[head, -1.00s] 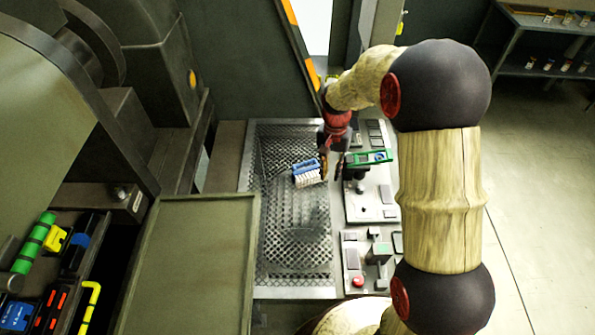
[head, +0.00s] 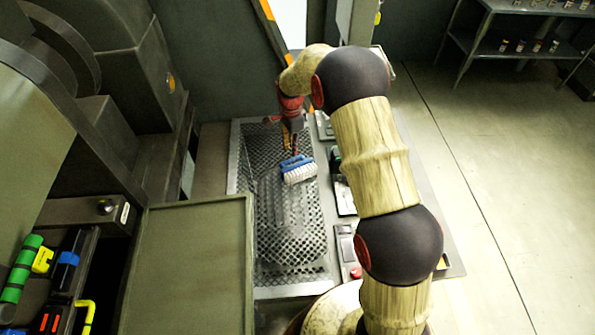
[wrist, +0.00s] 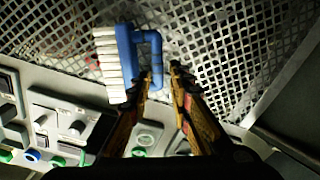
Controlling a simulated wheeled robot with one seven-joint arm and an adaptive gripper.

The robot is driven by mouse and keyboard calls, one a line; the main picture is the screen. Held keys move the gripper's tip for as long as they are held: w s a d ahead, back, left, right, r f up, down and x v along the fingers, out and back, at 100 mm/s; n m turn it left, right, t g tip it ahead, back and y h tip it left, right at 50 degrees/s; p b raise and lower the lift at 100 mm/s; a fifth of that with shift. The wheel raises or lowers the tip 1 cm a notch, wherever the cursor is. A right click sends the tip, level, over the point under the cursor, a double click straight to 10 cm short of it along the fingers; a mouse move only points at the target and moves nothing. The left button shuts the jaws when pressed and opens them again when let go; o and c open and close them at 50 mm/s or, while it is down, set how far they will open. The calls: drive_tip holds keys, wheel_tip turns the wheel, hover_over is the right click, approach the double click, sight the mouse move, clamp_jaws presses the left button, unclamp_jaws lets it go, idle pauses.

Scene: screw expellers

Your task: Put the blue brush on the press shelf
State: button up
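The blue brush (head: 297,170) with white bristles lies on the perforated metal tray (head: 240,178). My gripper (head: 292,147) is just beyond the brush in the head view, pointing down. In the wrist view the brush (wrist: 124,58) shows with its bristles to the left and its looped blue handle to the right. My gripper (wrist: 160,72) is open there, with its two fingers apart and the lower end of the handle between or just above the tips. Contact cannot be told. I cannot tell for sure which surface is the press shelf.
A control panel (wrist: 62,112) with buttons and knobs borders the tray. A flat greenish panel (head: 195,260) lies left of the tray. A rack at lower left holds a green cylinder (head: 20,268) and other tools. Dark machinery (head: 110,75) stands at the back left.

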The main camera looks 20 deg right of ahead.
sight(296, 168)
drive_tip(key=f, duration=0.2)
drive_tip(key=f+b, duration=0.1)
drive_tip(key=f, duration=0.1)
drive_tip(key=f+b, duration=0.1)
drive_tip(key=f, duration=0.1)
drive_tip(key=shift+s+a+f, duration=0.15)
drive_tip(key=shift+s+a, duration=0.05)
drive_tip(key=shift+s, duration=0.05)
drive_tip(key=shift+c, duration=1)
clamp_jaws()
